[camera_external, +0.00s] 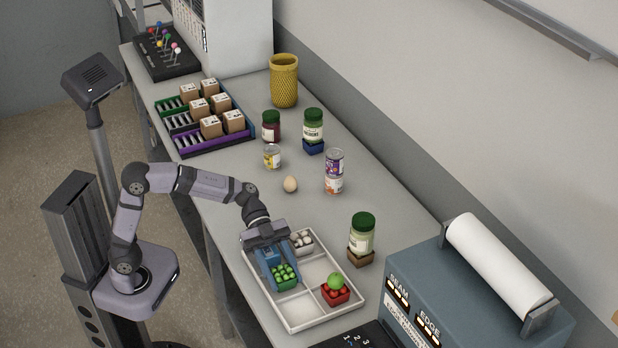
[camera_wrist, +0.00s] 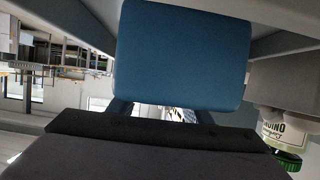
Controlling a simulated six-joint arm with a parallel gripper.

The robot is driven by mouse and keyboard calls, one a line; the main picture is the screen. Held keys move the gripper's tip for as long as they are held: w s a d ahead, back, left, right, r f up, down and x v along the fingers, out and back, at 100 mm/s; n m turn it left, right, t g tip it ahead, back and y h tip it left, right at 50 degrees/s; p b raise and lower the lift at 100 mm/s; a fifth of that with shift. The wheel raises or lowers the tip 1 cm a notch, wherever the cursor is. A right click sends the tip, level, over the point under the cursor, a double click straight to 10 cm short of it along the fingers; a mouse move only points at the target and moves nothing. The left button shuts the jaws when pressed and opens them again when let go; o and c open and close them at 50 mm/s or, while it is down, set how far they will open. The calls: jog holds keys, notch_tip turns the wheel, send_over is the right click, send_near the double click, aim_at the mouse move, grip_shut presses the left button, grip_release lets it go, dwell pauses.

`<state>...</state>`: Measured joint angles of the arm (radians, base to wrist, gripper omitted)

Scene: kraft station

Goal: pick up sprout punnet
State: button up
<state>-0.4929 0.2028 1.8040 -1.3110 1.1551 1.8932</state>
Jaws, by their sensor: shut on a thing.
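The sprout punnet (camera_external: 285,279) is a small green tub heaped with round green sprouts. It shows at the left compartments of the white divided tray (camera_external: 296,326). My gripper (camera_external: 272,262) points down over the tray and is shut on the punnet at its far side, with a blue part between wrist and punnet. The exact contact is hidden, and I cannot tell whether the punnet is clear of the tray floor. In the wrist view a large blue panel (camera_wrist: 183,52) fills the middle and hides the punnet.
A punnet of white pieces (camera_external: 302,240) and a red punnet with a green ball (camera_external: 335,291) share the tray. A green-lidded jar (camera_external: 361,236) stands on a brown block to the right. An egg (camera_external: 290,184) and cans (camera_external: 334,172) stand farther back. A blue-grey machine (camera_external: 470,290) is at right.

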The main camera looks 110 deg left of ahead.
notch_tip(320, 180, up, 27)
jog(key=p, duration=0.5)
jog(key=shift+r, duration=0.15)
